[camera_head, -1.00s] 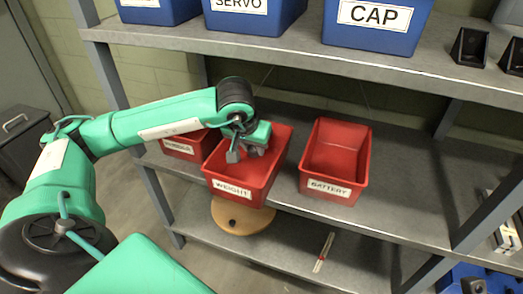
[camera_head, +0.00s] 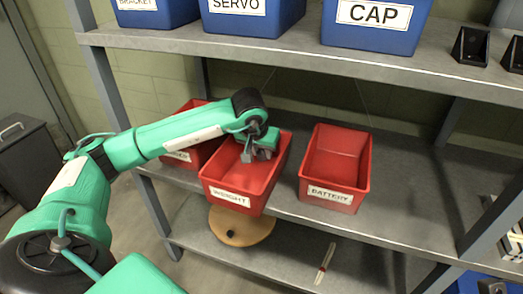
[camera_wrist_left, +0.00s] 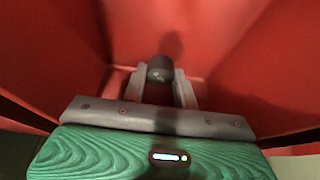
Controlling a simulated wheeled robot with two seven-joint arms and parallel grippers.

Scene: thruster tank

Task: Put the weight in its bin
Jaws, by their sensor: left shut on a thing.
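The red bin labelled WEIGHT (camera_head: 229,196) stands on the middle shelf, between two other red bins. My left gripper (camera_head: 246,157) reaches over its open top, fingers pointing down into it. In the left wrist view the gripper (camera_wrist_left: 160,88) is shut on a small dark round-ended piece, the weight (camera_wrist_left: 160,68), with red bin walls around it. My right gripper is not in view.
The red BATTERY bin (camera_head: 334,168) stands to the right, empty as far as it shows. Another red bin (camera_head: 190,157) is on the left, partly behind my arm. Blue bins, including CAP (camera_head: 376,22), sit on the shelf above. The shelf right of the BATTERY bin is clear.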

